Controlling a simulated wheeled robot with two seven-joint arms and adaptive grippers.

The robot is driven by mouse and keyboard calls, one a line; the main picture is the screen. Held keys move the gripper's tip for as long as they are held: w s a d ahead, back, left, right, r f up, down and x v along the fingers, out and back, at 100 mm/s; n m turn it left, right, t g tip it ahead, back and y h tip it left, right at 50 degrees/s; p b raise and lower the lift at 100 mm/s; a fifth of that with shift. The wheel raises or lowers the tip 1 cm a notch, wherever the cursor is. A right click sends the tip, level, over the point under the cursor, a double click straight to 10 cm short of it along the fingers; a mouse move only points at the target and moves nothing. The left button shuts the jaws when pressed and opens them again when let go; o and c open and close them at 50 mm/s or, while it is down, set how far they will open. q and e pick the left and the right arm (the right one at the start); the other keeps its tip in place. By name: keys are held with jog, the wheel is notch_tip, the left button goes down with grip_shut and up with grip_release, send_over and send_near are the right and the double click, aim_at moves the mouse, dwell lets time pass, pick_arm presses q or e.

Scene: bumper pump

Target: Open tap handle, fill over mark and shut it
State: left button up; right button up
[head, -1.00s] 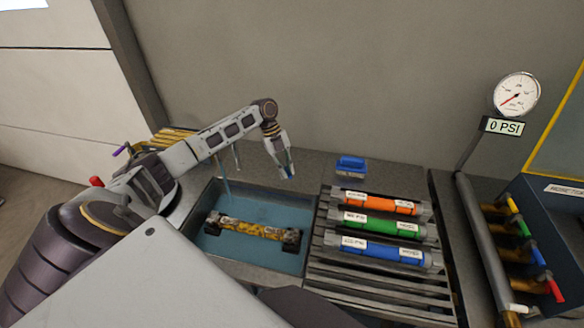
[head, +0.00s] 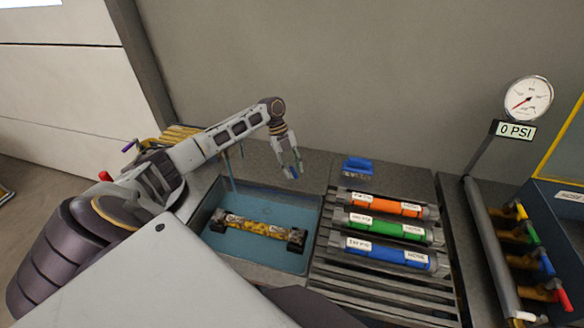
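A basin (head: 278,260) of blue-grey water is set in the counter, with a yellow and black cylinder (head: 257,228) lying in it. A thin blue stream or pipe (head: 229,172) comes down into the basin's back left. Behind my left arm are a red handle (head: 105,176) and a purple handle (head: 129,146); which one is the tap handle I cannot tell. My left gripper (head: 291,171) hangs over the counter behind the basin, away from both handles. Its fingers look slightly apart, with nothing clearly between them. No fill mark is readable. My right gripper is out of view.
Orange, green and blue labelled cylinders (head: 387,228) lie on a slatted rack (head: 375,290) right of the basin. A blue block (head: 358,165) sits behind them. A gauge (head: 528,99) above a "0 PSI" sign and a row of coloured valves (head: 541,260) stand at the right.

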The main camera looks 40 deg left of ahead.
pick_arm(q)
jog(key=v, duration=1.1)
jog(key=shift+a+r, duration=0.2)
jog(key=shift+r, duration=0.15)
